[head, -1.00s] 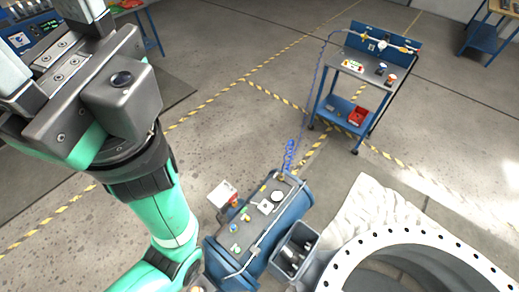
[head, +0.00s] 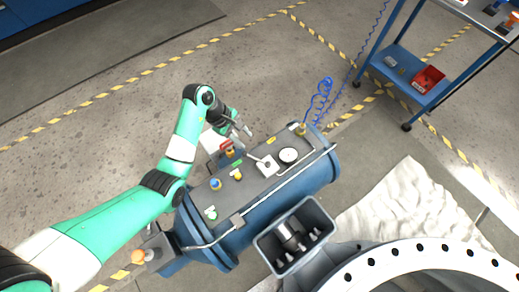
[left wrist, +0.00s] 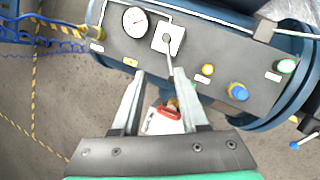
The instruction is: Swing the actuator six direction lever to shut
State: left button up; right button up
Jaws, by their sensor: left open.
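The direction lever is a thin grey handle on a square white plate (head: 265,163) on top of the blue cylindrical unit. In the left wrist view the lever (left wrist: 170,55) runs from the plate (left wrist: 168,39) down toward my left gripper (left wrist: 160,74). Its end is near the right fingertip; I cannot tell whether they touch. My left gripper (head: 243,132) is open, with nothing clearly held, at the unit's far edge in the head view. Any label for actuator six or the shut position is too small to read. My right gripper is not in view.
A round gauge (head: 288,156) is beside the plate. A red handle (left wrist: 168,113) shows between my fingers. A grey bin (head: 292,236) and large flange (head: 430,252) are in front.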

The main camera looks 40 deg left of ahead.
pick_arm(q)
jog(key=b, duration=0.3)
send_near(251, 157)
notch_tip(251, 157, up, 3)
jog(key=shift+n, duration=0.3)
jog(key=b+x, duration=0.3)
jog(key=x, duration=0.2)
jog(key=b+x, duration=0.3)
jog(key=x, duration=0.3)
jog(key=shift+s+f, duration=0.15)
jog(key=shift+f, duration=0.2)
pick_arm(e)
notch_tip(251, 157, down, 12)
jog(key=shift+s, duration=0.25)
pick_arm(q)
jog(key=shift+r, duration=0.1)
grip_shut()
